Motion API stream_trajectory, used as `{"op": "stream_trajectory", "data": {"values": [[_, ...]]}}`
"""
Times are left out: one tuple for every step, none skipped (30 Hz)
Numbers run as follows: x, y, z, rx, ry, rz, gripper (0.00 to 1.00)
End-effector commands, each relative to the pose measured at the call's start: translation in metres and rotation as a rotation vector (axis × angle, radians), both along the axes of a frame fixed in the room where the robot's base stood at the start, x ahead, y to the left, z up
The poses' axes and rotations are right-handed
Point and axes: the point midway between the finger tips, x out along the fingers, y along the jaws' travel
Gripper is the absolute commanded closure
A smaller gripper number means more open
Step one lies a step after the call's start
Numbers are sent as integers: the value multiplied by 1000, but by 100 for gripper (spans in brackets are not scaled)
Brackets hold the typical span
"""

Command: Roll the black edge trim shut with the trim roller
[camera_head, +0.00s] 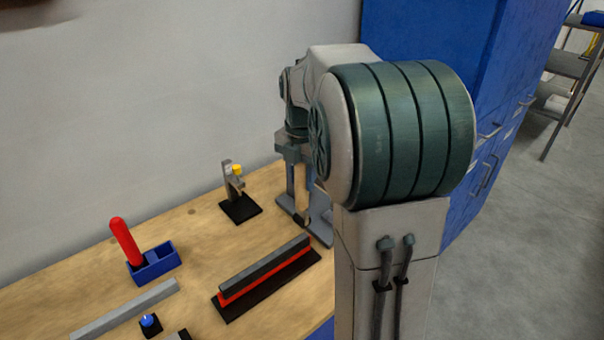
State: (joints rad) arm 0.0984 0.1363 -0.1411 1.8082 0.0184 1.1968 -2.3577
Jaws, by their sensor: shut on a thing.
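The edge trim piece (265,276) lies on the wooden table (195,240) as a long dark strip. It has a dark grey top, a red band below and a black base. My gripper (301,190) is above the table's back right part, just beyond the far end of the strip. It is shut on a tool, seemingly the trim roller (301,219), whose dark lower end shows below the fingers. A grey stand (320,224) is around or behind that end; I cannot tell whether they touch. My arm hides part of this area.
A blue holder (160,262) with a red handle (124,241) stands at the left. A small clamp-like fixture (240,207) with a yellow tip stands at the back. A grey bar (125,310) and a blue button (149,321) are in front. A blue cabinet (430,40) stands behind my arm.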

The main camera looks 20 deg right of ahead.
Motion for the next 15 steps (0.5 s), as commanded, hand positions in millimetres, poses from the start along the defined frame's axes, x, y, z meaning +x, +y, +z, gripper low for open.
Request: {"op": "stream_trajectory", "data": {"values": [[0,0,0,0,-1,0,96],[0,0,0,0,-1,0,96],[0,0,0,0,-1,0,96],[0,0,0,0,-1,0,96],[0,0,0,0,-1,0,96],[0,0,0,1,-1,0,96],[0,0,-1,0,-1,0,96],[0,0,-2,0,-1,0,96],[0,0,-4,0,-1,1,96],[0,0,-5,0,-1,0,96],[0,0,-6,1,-1,0,96],[0,0,-8,0,-1,0,96],[0,0,-10,0,-1,0,96],[0,0,-12,0,-1,0,96],[0,0,-15,0,0,0,96]]}}
